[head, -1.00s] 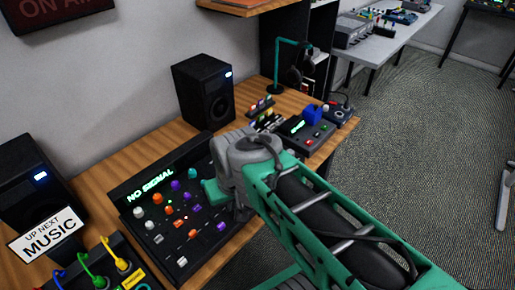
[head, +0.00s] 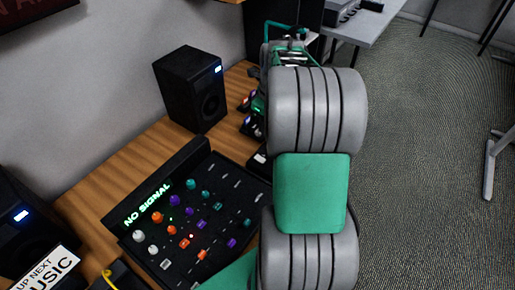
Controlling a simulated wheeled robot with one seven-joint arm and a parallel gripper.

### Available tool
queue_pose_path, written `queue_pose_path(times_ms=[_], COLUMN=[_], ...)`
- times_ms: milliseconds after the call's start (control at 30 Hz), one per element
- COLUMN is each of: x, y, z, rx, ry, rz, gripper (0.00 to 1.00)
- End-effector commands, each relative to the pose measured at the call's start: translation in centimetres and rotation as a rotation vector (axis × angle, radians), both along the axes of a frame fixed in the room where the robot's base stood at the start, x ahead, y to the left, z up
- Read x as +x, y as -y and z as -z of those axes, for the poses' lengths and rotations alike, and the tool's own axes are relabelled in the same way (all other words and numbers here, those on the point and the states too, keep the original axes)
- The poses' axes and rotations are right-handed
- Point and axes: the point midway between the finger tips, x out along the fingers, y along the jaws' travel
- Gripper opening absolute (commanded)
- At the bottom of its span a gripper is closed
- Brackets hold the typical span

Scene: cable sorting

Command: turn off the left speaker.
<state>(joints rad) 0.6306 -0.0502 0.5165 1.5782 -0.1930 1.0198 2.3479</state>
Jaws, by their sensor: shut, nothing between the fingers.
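The left speaker (head: 25,225) is a black box at the left edge of the head view, partly cut off. A small blue-white light (head: 21,216) glows on its front. A second black speaker (head: 190,90) stands farther back on the desk, also with a lit light (head: 218,69). My arm's thick grey and green links fill the middle right, well to the right of the left speaker.
A black mixer (head: 185,220) with coloured knobs and a "NO SIGNAL" display lies between the left speaker and my arm. An "UP NEXT MUSIC" sign (head: 45,275) stands in front of the left speaker. The wooden desk (head: 105,185) is bare between the speakers.

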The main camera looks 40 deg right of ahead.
Motion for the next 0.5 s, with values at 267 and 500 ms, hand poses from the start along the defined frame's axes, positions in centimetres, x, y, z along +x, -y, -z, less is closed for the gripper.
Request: queue_pose_path(times_ms=[267,500], x=[0.2,0.8], y=[-0.2,-0.4], z=[2.0,7.0], rx=[0.002,0.002], ry=[-0.004,-0.004], rz=[-0.002,-0.004], gripper=[0.0,0.0])
